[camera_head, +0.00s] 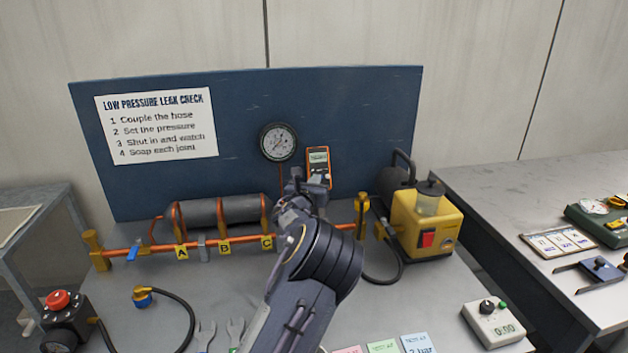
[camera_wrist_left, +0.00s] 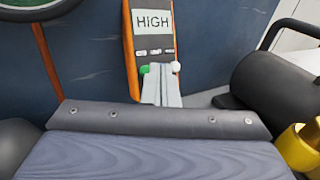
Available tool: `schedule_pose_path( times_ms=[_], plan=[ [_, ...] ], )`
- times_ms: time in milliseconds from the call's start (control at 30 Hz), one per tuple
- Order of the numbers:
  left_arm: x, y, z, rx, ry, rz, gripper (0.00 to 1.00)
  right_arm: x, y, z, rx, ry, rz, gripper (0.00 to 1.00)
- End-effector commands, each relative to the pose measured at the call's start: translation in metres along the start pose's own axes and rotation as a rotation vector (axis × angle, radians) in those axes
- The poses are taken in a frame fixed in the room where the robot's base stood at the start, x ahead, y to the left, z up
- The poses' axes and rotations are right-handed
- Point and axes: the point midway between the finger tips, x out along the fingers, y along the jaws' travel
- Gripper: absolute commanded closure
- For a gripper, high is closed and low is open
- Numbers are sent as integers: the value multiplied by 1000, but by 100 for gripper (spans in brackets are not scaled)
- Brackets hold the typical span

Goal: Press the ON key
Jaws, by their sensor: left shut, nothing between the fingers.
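The orange handheld leak meter (camera_head: 318,158) is upright against the blue backboard, right of the round gauge. In the left wrist view the meter (camera_wrist_left: 153,38) reads "HIGH" on its screen (camera_wrist_left: 152,22). Small marks sit under the screen, too small to read. A green key (camera_wrist_left: 144,69) and a white key (camera_wrist_left: 175,66) show lower down. I cannot read which key is ON. My left gripper (camera_head: 316,188) is shut and empty at the meter's lower part. Its fingertips (camera_wrist_left: 160,74) are between the two keys and hide the face there; I cannot tell if they touch.
A pipe rig (camera_head: 215,215) with a grey tank runs along the bench left of my arm. A yellow pump (camera_head: 428,222) with a black hose stands to the right. The gauge (camera_head: 278,142) is up on the board. Coloured cards (camera_head: 383,347) lie at the front.

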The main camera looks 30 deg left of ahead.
Motion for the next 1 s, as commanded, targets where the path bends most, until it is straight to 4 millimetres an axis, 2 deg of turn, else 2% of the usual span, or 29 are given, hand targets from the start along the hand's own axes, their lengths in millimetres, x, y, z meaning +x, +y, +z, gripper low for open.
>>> schedule_pose_path(
  times_ms=[167, 633, 1000],
  plan=[
    [-3, -2, 2, 0, -3, -1, 100, 1, 1, 1, 0, 0, 0, 64],
    [-37, -21, 21, 0, -3, -1, 100, 12, 5, 6, 0, 0, 0, 64],
    [-40, -21, 23, 0, -3, -1, 100, 12, 5, 6, 0, 0, 0, 64]
  ],
)
